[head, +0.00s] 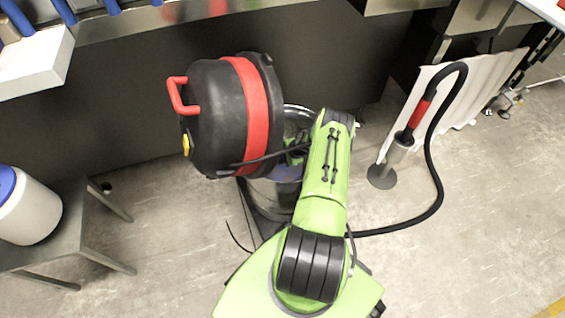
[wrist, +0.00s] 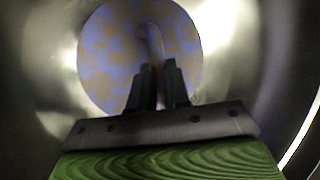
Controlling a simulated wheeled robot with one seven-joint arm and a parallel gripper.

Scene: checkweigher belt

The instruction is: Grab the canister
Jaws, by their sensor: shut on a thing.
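A vacuum cleaner shows in the head view, with a tilted black and red top (head: 210,115) and a shiny metal drum (head: 268,195) beside it. My gripper (wrist: 160,70) reaches into the drum, whose curved metal wall surrounds it in the wrist view. Its two dark fingers are shut on a pale upright bar (wrist: 153,40). The bar stands in front of a round, mottled blue and tan surface (wrist: 105,50), which I take to be the canister. In the head view my arm and the black top hide most of it and my fingertips.
A dark counter front (head: 330,60) runs behind.

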